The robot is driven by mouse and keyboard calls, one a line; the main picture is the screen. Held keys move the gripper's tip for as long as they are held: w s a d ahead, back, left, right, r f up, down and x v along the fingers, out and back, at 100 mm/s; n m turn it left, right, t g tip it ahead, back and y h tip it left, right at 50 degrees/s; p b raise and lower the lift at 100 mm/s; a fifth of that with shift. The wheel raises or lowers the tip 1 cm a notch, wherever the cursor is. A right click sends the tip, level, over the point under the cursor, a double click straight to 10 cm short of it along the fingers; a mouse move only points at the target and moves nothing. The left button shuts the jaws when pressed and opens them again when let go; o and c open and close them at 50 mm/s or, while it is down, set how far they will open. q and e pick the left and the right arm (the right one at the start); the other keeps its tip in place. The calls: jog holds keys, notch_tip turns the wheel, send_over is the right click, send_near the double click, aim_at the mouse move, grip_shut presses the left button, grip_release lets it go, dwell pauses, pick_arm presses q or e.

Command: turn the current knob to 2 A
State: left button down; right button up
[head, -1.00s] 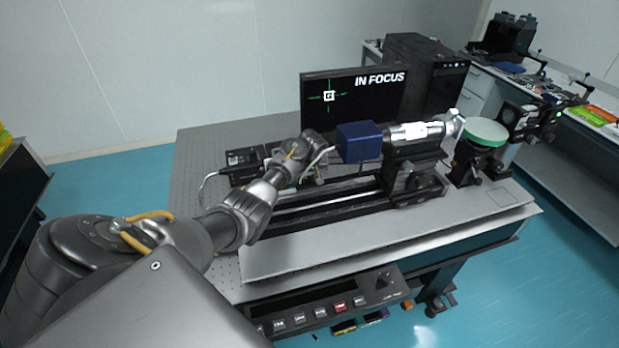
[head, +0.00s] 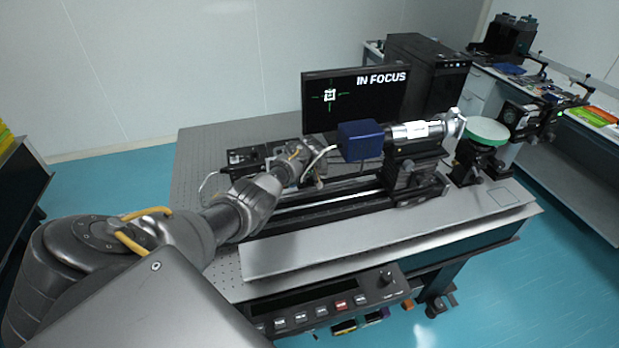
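A dark round knob (head: 386,278) stands at the right end of the black control panel (head: 365,292) on the table's front edge; its label and setting are too small to read. My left gripper (head: 318,176) is well behind and left of the knob, over the optical rail beside the blue box (head: 360,141). Its fingers are small and partly hidden by the wrist, so I cannot tell whether they are open or shut, or whether they touch anything. My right gripper is out of view.
A monitor (head: 354,98) reading "IN FOCUS" stands behind the rail. A silver cylinder (head: 416,130) and a green disc (head: 482,131) are to the right of the blue box. The grey plate (head: 385,237) between rail and panel is clear.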

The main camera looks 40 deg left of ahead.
pick_arm(q)
jog(key=shift+s+a+r+m+p, duration=0.1)
jog(key=shift+m+p, duration=0.4)
jog(key=shift+m, duration=0.1)
jog(key=shift+m+h, duration=0.5)
jog(key=shift+m, duration=0.4)
jog(key=shift+t, duration=0.3)
jog(key=c, duration=1.5)
grip_release()
jog(key=shift+a+f, duration=0.1)
jog(key=shift+f, duration=0.1)
jog(key=shift+r, duration=0.1)
jog(key=p+v, duration=0.1)
jog(key=v, duration=0.9)
jog(key=shift+r, duration=0.3)
